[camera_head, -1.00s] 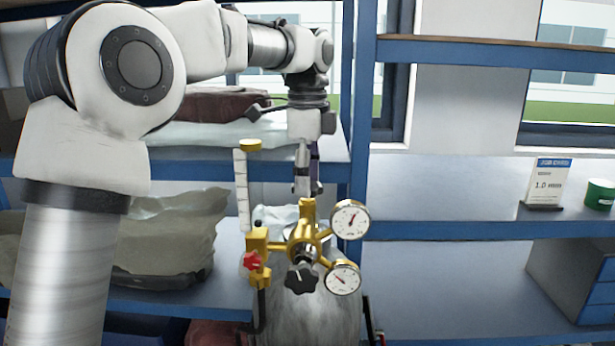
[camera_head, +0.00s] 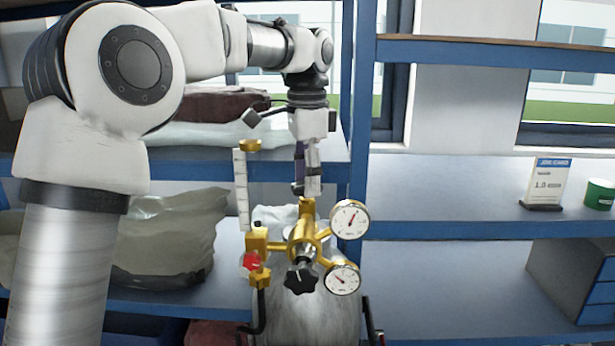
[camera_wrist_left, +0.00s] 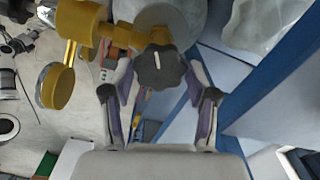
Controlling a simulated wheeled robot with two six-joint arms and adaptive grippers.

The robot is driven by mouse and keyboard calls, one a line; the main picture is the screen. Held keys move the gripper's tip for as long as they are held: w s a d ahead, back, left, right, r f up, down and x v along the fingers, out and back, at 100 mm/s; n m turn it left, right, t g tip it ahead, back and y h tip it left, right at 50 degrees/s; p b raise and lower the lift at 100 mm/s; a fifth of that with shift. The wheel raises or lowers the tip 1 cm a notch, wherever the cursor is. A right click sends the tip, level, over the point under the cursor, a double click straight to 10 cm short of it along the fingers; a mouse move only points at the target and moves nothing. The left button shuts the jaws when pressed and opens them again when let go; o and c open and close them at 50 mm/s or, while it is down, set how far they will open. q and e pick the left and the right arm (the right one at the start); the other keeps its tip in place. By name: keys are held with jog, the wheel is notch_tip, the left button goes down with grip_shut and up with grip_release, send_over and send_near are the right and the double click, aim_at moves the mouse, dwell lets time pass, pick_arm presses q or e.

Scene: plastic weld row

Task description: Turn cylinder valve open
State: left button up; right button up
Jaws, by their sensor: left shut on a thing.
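A grey gas cylinder (camera_head: 325,318) stands upright with a brass regulator (camera_head: 302,232) on it. The regulator has two white dial gauges (camera_head: 349,219), a black knob (camera_head: 300,278) in front and a small red knob (camera_head: 251,261) at its left. My left gripper (camera_head: 308,188) points down just behind the top of the brass body. In the left wrist view, a black lobed valve knob (camera_wrist_left: 160,67) with a white mark sits between its fingertips, and the gripper is shut on it. In the head view the brass body hides this knob. My right gripper is out of view.
A flowmeter tube (camera_head: 241,190) rises left of the regulator, close to my gripper. Blue shelves (camera_head: 450,228) stand behind, holding bags (camera_head: 170,235), a small sign (camera_head: 547,184) and a green roll (camera_head: 600,195). A blue upright (camera_head: 360,120) stands just right of my arm.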

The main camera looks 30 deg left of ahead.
pick_arm(q)
jog(key=shift+f, duration=0.1)
dwell(0.3)
jog(key=o, duration=1.1)
jog(key=shift+o, duration=0.2)
notch_tip(320, 180, up, 12)
jog(key=shift+s, duration=0.1)
